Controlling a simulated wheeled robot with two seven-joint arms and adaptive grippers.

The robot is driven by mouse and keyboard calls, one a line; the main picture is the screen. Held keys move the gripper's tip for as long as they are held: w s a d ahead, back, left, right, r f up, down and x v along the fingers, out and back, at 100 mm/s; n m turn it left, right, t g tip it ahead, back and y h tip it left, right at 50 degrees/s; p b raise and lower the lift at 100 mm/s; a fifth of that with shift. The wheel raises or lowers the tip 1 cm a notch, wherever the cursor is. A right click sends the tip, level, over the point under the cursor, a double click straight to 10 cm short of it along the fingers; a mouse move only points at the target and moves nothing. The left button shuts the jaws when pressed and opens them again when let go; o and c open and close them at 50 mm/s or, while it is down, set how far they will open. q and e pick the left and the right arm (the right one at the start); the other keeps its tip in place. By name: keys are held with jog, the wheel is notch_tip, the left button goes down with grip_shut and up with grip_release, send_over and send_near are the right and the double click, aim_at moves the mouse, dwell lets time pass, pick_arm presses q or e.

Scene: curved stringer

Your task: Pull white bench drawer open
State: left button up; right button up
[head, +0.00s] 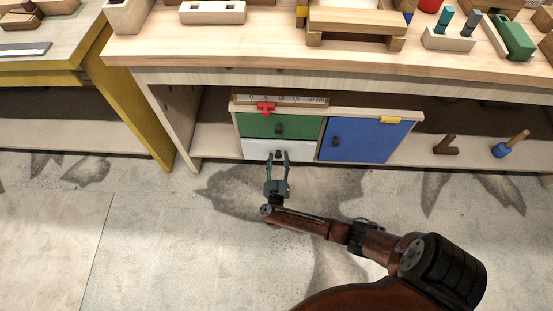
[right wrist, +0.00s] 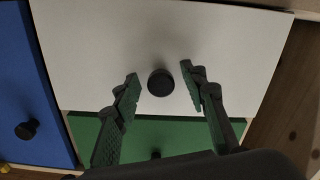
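The white drawer (head: 256,149) is the lower left front of a small cabinet under the wooden workbench, and it looks shut. It fills the upper middle of the right wrist view (right wrist: 210,45), with its round dark knob (right wrist: 160,82) in the centre. My right gripper (head: 278,157) is in front of the drawer. In the right wrist view its two green-padded fingers (right wrist: 160,83) stand open on either side of the knob, with a gap on both sides. My left gripper is not in view.
Above the white drawer is a green drawer (head: 284,126) with a dark knob. A blue door (head: 360,139) is to its right. A brown piece (head: 446,146) and a blue-headed mallet (head: 502,150) lie on the shelf to the right. The floor in front is clear.

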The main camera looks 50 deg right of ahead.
jog(key=shift+c, duration=0.6)
grip_shut()
